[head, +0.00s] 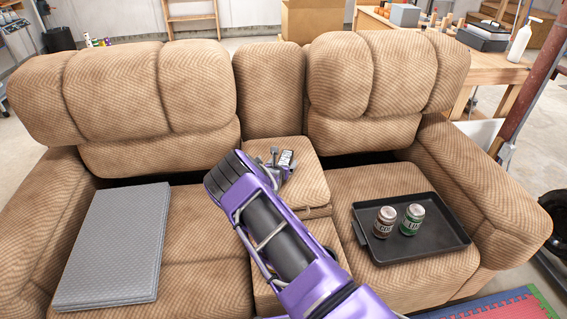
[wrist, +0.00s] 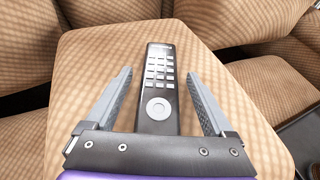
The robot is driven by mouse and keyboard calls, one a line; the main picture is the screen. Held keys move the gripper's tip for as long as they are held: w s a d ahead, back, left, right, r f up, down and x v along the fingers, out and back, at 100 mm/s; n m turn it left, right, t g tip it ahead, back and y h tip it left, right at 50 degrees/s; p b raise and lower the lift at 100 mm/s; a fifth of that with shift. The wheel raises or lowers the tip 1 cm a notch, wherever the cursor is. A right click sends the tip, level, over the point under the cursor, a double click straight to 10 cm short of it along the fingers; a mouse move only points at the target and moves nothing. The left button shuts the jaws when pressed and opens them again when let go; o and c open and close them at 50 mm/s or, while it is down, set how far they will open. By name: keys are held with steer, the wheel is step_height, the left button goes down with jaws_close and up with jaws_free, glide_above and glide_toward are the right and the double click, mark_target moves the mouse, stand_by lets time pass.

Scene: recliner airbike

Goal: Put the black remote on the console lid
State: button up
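The black remote (wrist: 161,85) has light grey buttons and a round pad. It appears to lie flat on the tan console lid (wrist: 90,75), lengthwise away from me in the wrist view. In the head view its far end (head: 287,157) shows on the console lid (head: 311,185), between the two seats. My gripper (wrist: 158,80) is open, one finger on each side of the remote, with a visible gap on both sides. The remote's near end is hidden behind the gripper body. In the head view my gripper (head: 276,163) is over the lid, partly hidden by my arm.
A grey folded pad (head: 115,245) lies on the left seat. The sofa backrests (head: 150,90) rise behind the lid. A workbench (head: 490,70) stands at the back right.

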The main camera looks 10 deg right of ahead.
steer(key=shift+r, duration=0.1)
steer(key=shift+s+r, duration=0.1)
steer(key=shift+r, duration=0.1)
steer(key=p+v, duration=0.2)
steer(key=v, duration=0.9)
steer(key=shift+s+a+p, duration=0.25)
steer(key=shift+s+p, duration=0.05)
steer(key=shift+p, duration=0.05)
